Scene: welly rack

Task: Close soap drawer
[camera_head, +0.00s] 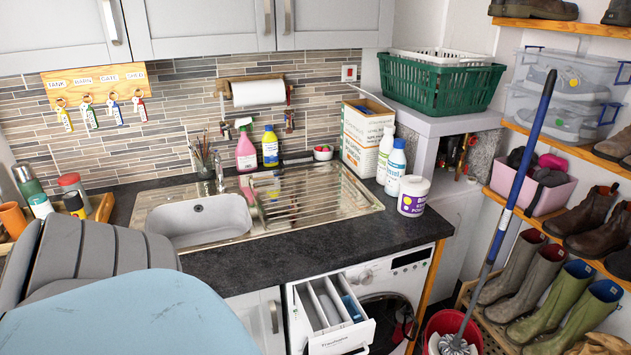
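The soap drawer (335,318) is pulled out from the top left of the white washing machine (413,273). Its inside shows compartments with white dividers and a blue part at the right. Its front panel faces forward, below the worktop edge. Neither of my grippers is in view. A large pale blue and grey form, probably part of my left arm, fills the lower left and hides what lies behind it.
The dark worktop (275,258) overhangs the machine, with a sink (200,220) and several bottles on it. The machine's round door appears ajar. A red bucket (440,325) with a mop (510,205) stands at its right, near boots.

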